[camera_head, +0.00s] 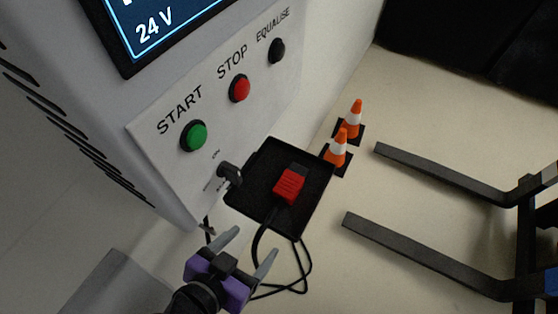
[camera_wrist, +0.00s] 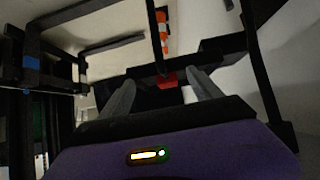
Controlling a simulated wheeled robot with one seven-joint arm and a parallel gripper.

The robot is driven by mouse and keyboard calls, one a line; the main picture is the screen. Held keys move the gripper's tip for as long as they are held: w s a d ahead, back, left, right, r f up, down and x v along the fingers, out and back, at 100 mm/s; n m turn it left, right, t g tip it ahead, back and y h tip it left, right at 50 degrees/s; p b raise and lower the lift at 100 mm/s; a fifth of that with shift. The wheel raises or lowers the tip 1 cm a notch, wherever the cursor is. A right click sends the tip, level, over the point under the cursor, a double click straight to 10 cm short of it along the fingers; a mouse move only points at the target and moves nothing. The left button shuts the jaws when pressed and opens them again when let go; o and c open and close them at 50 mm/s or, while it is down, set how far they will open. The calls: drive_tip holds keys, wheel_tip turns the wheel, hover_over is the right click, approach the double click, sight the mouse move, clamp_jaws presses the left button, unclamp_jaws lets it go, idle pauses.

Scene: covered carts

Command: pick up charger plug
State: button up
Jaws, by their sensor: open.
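The charger plug (camera_head: 289,186) is a red block with a dark end. It lies in a shallow black tray (camera_head: 254,201) fixed at the side of the grey charger cabinet. A black cable (camera_head: 259,240) runs from the plug over the tray's front edge and hangs in a loop. My gripper (camera_head: 250,250), purple with grey fingers, is open and empty, in front of and below the tray in the head view. In the wrist view the red plug (camera_wrist: 167,80) shows ahead between the fingertips (camera_wrist: 160,88), apart from them; it is partly in shadow.
The cabinet (camera_head: 150,120) has a green START button (camera_head: 194,135), a red STOP button (camera_head: 239,88), a black EQUALISE button (camera_head: 277,50) and a black switch (camera_head: 229,174). Two orange cones (camera_head: 338,149) stand on the floor beyond the tray. Black forks (camera_head: 425,250) extend at right.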

approach(288, 187)
drive_tip(key=x, duration=0.4)
drive_tip(key=shift+w+f, duration=0.2)
drive_tip(key=shift+x, duration=2.55)
drive_tip(key=shift+c, duration=0.2)
drive_tip(key=c, duration=1.4)
clamp_jaws()
drive_tip(key=shift+r, duration=0.15)
